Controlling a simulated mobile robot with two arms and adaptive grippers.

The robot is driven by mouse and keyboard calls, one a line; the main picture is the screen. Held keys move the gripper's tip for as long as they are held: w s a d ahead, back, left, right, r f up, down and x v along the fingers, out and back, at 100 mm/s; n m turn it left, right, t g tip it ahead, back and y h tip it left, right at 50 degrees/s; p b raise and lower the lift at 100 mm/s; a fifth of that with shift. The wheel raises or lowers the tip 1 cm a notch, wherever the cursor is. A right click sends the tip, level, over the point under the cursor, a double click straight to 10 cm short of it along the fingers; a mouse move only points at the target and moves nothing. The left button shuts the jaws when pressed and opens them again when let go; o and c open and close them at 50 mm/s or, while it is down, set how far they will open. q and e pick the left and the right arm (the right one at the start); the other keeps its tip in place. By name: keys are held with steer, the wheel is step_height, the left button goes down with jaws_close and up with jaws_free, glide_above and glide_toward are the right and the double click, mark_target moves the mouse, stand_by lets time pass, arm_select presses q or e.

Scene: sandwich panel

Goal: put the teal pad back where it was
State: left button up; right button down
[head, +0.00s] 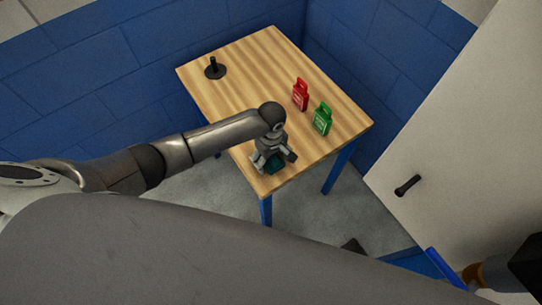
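The teal pad (275,169) shows only in part, at the near corner of the wooden table (237,92). My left gripper (274,162) is right over it and hides most of it. The gripper points down, and its two fingers look spread apart, with the teal patch below and between them. I cannot tell whether a finger touches the pad.
A red item (300,96) and a green item (322,120) stand toward the table's right side. A black stand (214,69) with an upright post is at the far left corner. The table's middle left is bare. A white panel (455,130) with a black handle (407,185) is at right.

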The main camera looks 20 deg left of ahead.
arm_select(q)
step_height(320, 180, up, 11)
steer(key=shift+r, duration=0.65)
stand_by(0.4)
